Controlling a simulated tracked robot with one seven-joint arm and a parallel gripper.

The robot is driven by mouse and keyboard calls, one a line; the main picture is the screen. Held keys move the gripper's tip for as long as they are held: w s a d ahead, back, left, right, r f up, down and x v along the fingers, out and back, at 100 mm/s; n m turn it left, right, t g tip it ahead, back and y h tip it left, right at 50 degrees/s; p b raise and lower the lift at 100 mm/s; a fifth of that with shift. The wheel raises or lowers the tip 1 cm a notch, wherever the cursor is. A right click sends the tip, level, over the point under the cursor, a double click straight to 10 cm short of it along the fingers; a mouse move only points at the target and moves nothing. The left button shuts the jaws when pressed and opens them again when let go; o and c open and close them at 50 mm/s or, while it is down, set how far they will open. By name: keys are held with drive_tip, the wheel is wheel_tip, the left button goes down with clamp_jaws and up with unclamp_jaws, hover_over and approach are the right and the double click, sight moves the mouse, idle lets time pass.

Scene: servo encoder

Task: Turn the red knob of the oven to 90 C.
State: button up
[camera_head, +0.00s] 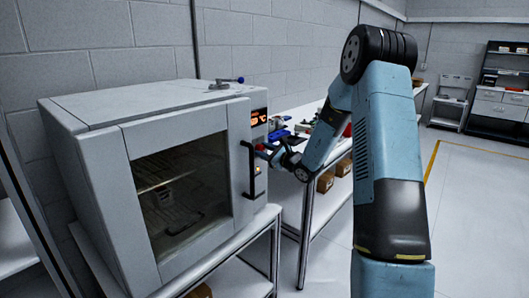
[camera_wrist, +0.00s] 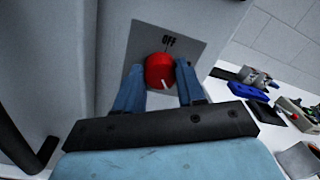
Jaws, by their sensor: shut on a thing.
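The oven (camera_head: 95,103) is a light grey box with a dark glass door at the left of the head view. Its lit orange display (camera_head: 259,117) sits high on the right front panel; I cannot read the digits surely. In the wrist view the red knob (camera_wrist: 159,69) sits on a grey plate below the word OFF (camera_wrist: 168,41). A white mark on the knob points to the lower right. My gripper (camera_wrist: 160,80) is shut on the knob, one blue finger on each side. In the head view my gripper (camera_head: 270,153) is at the panel and mostly hides the knob.
The black door handle (camera_head: 249,170) stands just left of my gripper. A white bench (camera_head: 290,118) with blue and other small items is behind it, with cardboard boxes (camera_head: 325,182) below. Open floor lies to the right.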

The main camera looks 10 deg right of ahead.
drive_tip(key=o, duration=1)
drive_tip(key=shift+o, duration=0.2)
drive_tip(key=v, duration=1.3)
drive_tip(key=shift+s+d, duration=0.25)
drive_tip(key=shift+s, duration=0.05)
drive_tip(key=shift+f, duration=0.1)
drive_tip(key=s+a+r+n+g+y, duration=0.1)
drive_tip(key=s+a+r+n+g, duration=0.3)
drive_tip(key=s+a+n+g, duration=0.35)
drive_tip(key=s+a+r+n+g, duration=0.4)
drive_tip(key=s+a+r+n, duration=0.15)
drive_tip(key=s+a, duration=0.45)
drive_tip(key=s+d+r+n+h, duration=0.1)
drive_tip(key=s+d+n+h, duration=0.2)
drive_tip(key=s, duration=0.3)
drive_tip(key=s+d+r+n+t+h, duration=0.1)
drive_tip(key=s+d+r+n+h, duration=0.1)
drive_tip(key=s, duration=0.5)
drive_tip(key=s+d+r+n+t+h, duration=0.1)
drive_tip(key=s+d+r+n+h, duration=0.1)
drive_tip(key=s+d+n+h, duration=0.3)
drive_tip(key=shift+s+r+n+h, duration=0.15)
drive_tip(key=shift+s+n+h, duration=0.15)
drive_tip(key=shift+s+h, duration=0.35)
